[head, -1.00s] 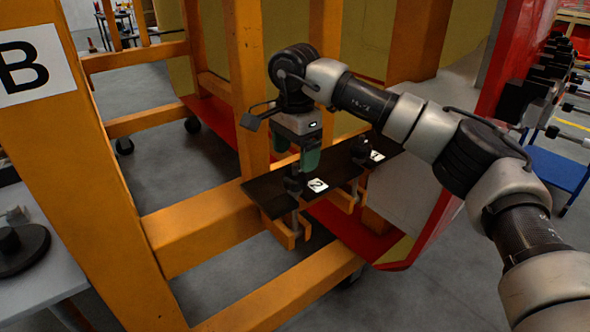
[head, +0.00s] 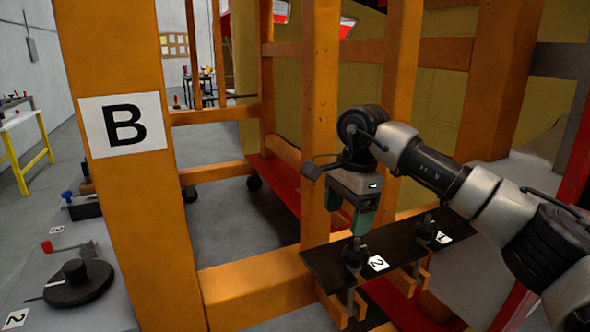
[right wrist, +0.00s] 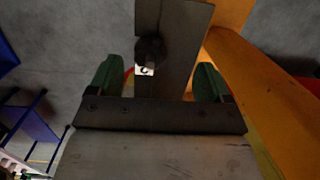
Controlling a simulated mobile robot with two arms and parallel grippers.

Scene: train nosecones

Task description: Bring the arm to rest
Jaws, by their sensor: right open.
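My right gripper (head: 358,220) is open, with its green fingers pointing down just above the black plate on the orange frame. Below it stands a dark knob (head: 354,254) beside the white label 2 (head: 377,262). In the right wrist view the fingers of the right gripper (right wrist: 157,82) are spread wide with nothing held between them. A dark round knob (right wrist: 150,50) shows beyond them on the plate. My right arm reaches in from the right side of the head view. My left gripper is not in view.
The black plate (head: 312,256) also carries a second knob by label 1 (head: 443,237). An orange post with a B sign (head: 123,125) stands left of it. A grey table (head: 105,314) with a black disc (head: 78,283) is at the left. Grey floor is open between.

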